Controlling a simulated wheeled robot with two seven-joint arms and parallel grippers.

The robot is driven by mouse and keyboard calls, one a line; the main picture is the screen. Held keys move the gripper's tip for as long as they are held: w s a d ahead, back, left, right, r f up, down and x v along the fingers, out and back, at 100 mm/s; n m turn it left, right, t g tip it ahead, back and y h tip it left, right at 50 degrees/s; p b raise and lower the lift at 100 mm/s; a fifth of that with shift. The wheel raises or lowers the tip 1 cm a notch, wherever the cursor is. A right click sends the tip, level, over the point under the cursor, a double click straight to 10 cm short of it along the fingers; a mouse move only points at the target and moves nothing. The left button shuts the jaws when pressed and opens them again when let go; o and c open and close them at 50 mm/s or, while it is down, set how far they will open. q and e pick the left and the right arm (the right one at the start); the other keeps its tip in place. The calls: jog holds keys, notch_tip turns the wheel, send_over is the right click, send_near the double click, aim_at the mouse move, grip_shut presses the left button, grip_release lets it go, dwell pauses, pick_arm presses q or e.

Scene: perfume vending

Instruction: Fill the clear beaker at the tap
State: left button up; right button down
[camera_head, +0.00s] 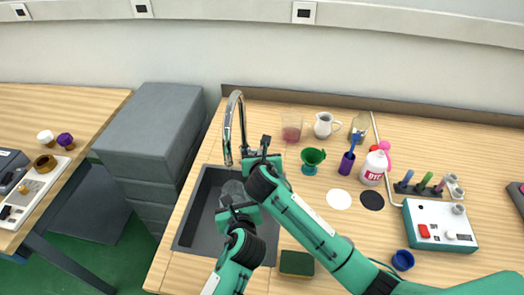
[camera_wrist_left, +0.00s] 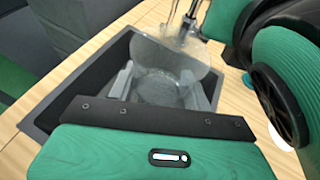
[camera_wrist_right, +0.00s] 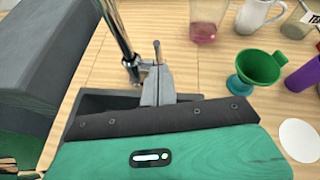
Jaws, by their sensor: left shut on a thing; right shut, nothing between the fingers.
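The clear beaker (camera_wrist_left: 165,62) is between the fingers of my left gripper (camera_wrist_left: 158,88), which is shut on it inside the sink (camera_head: 190,215). The beaker shows faintly in the head view (camera_head: 233,188), below the tap (camera_head: 228,125). Its mouth faces up toward the tap in the left wrist view; I cannot tell the water level. My right gripper (camera_wrist_right: 158,88) is shut and empty, its tips close to the tap's lever (camera_wrist_right: 157,52). I cannot tell whether they touch it. The tap's tall neck also shows in the right wrist view (camera_wrist_right: 117,28).
A pink-tinted glass (camera_head: 291,127), a white jug (camera_head: 324,125) and a green funnel (camera_head: 312,158) stand right of the tap. A green-topped sponge (camera_head: 297,263) lies right of the sink. Grey blocks (camera_head: 155,130) stand left of the counter. My right arm crosses over the counter.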

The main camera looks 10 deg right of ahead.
jog(key=shift+x, duration=1.7)
jog(key=shift+w+r, duration=0.1)
pick_arm(q)
jog(key=shift+s+r, duration=0.1)
jog(key=shift+s, duration=0.05)
pick_arm(e)
jog(key=w+r, duration=0.1)
jog(key=w+d+r, duration=0.1)
jog(key=w, duration=0.1)
jog(key=shift+d+r, duration=0.1)
jog(key=s+a+r, duration=0.2)
jog(key=s+r, duration=1.1)
jog(key=s, duration=0.1)
jog(key=shift+s+r, duration=0.2)
